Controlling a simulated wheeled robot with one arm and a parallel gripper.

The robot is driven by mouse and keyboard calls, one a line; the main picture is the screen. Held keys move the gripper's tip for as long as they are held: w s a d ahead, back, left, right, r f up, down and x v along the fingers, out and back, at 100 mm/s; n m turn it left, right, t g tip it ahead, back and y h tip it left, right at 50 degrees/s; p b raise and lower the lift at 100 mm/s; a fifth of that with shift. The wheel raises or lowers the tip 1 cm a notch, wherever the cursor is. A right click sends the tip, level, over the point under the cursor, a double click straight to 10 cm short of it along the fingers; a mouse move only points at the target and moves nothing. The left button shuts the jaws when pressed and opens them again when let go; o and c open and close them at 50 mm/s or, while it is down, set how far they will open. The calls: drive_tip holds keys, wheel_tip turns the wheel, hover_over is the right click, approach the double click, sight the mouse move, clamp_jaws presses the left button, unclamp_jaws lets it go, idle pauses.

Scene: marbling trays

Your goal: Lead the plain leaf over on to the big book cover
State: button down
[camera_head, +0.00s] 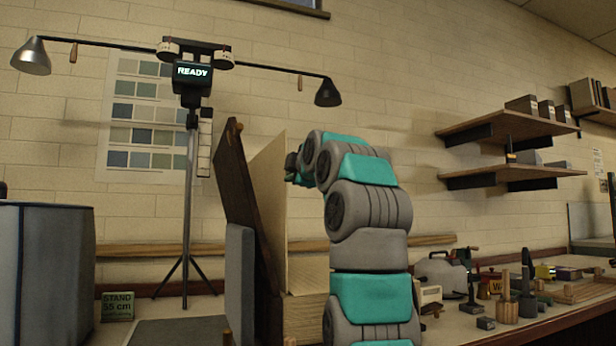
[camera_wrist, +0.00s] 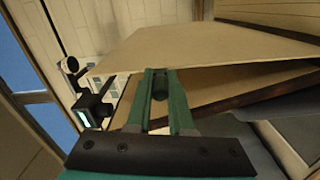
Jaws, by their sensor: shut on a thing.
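The plain leaf (camera_head: 271,190) is a cream sheet standing nearly upright from the book block (camera_head: 306,310) in the head view. The big dark brown cover (camera_head: 243,190) stands steeply to its left, leaning left, with a wedge of space between them at the top. In the wrist view the leaf (camera_wrist: 205,52) spreads wide in front of my gripper (camera_wrist: 160,74). Its green fingers are shut on the leaf's edge. The dark edge of the cover (camera_wrist: 235,104) shows below the leaf there. In the head view my fingers are hidden at the leaf's right side.
A grey support (camera_head: 240,280) stands against the cover's left side. A lamp stand with a READY display (camera_head: 193,72) rises behind, with a STAND 55 cm sign (camera_head: 117,306) at its foot. Tools and pots (camera_head: 507,310) crowd the bench at right.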

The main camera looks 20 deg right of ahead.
drive_tip(key=shift+a+f+n, duration=0.15)
drive_tip(key=shift+a+n, duration=0.45)
drive_tip(key=shift+a, duration=0.8)
drive_tip(key=shift+a+f+n, duration=0.15)
drive_tip(key=shift+a+n, duration=0.45)
drive_tip(key=shift+a, duration=0.75)
drive_tip(key=c, duration=0.8)
unclamp_jaws()
drive_tip(key=shift+s, duration=0.1)
drive_tip(key=s+b, duration=0.1)
drive_tip(key=s, duration=0.6)
drive_tip(key=shift+s+b, duration=0.3)
drive_tip(key=shift+b, duration=0.1)
